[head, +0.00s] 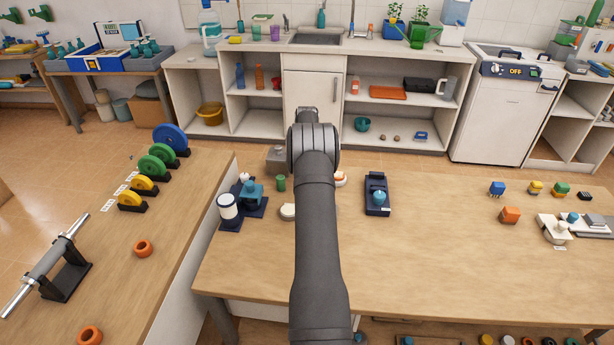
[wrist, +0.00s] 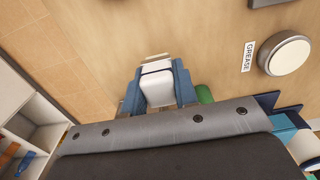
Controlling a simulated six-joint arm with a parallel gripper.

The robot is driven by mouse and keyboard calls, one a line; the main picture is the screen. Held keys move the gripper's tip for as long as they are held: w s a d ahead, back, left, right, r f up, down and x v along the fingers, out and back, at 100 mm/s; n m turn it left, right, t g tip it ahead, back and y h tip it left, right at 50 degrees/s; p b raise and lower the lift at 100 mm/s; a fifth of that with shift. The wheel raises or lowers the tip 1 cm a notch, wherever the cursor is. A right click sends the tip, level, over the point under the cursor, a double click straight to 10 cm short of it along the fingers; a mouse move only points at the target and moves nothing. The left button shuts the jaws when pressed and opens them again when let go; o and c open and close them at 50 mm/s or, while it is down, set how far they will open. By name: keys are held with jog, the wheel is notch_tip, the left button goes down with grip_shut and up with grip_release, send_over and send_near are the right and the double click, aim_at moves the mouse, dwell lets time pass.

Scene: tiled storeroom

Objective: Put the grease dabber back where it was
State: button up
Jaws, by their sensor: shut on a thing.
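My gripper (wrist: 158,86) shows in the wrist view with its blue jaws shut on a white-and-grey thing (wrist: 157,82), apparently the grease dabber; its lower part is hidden. It is over the table near the far edge. A "GREASE" label (wrist: 249,56) lies on the wood to the right, beside a round pale-topped dish (wrist: 286,54). The held thing is apart from both. In the head view a round white dish (head: 288,211) is partly behind my arm, which also hides most of the gripper area.
A green cylinder (head: 281,183) stands close to the gripper; it also shows in the wrist view (wrist: 205,93). A blue stand with a white roll (head: 229,207) is at the table's left. A dark blue tray (head: 377,207) stands right of my arm. The table's middle right is clear.

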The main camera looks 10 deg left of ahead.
jog(key=shift+f, duration=1.7)
jog(key=shift+f, duration=0.2)
jog(key=o, duration=1)
jog(key=shift+c, duration=0.2)
jog(key=shift+r, duration=0.1)
notch_tip(320, 180, up, 12)
jog(key=shift+r, duration=0.1)
jog(key=shift+f, duration=4.3)
